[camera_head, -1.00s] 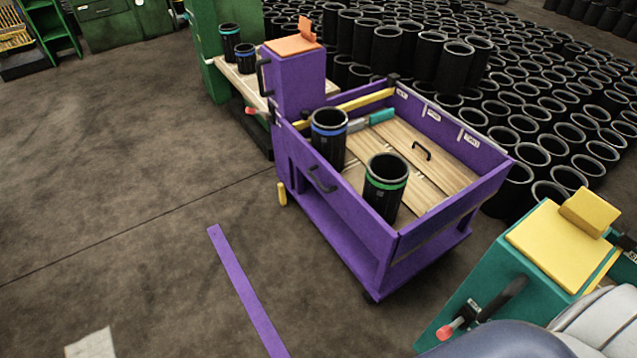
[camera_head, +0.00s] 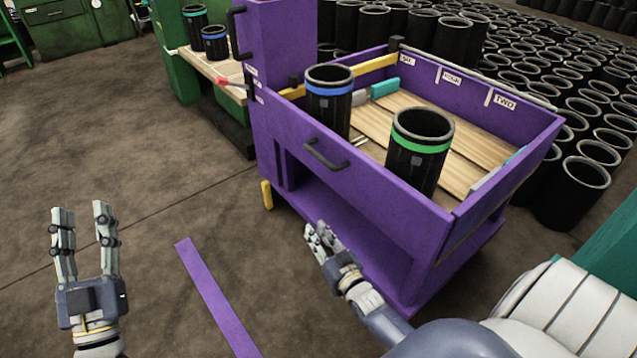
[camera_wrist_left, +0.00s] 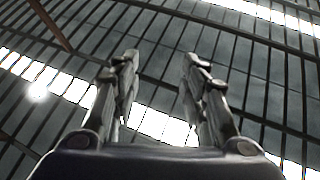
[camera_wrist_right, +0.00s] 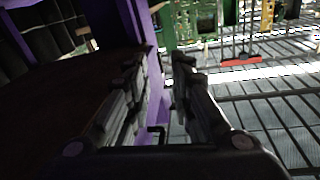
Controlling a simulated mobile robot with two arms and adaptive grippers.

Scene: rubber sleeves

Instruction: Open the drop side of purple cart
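The purple cart (camera_head: 385,205) stands right of centre in the head view. Its near side panel is upright and carries a black handle (camera_head: 325,155). Two black sleeves stand inside, one with a blue band (camera_head: 329,97) and one with a green band (camera_head: 419,148). My left gripper (camera_head: 84,212) is raised over the floor at the left, open and empty; its wrist view shows the roof between parted fingers. My right gripper (camera_head: 319,235) is in front of the cart, below the handle. In the right wrist view its fingers (camera_wrist_right: 158,75) are apart with nothing between them.
A wooden bench (camera_head: 215,68) with two banded sleeves stands behind the cart's left end. Rows of black sleeves (camera_head: 578,185) fill the floor behind and right of the cart. A purple strip (camera_head: 218,298) lies on the floor. The floor at left is clear.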

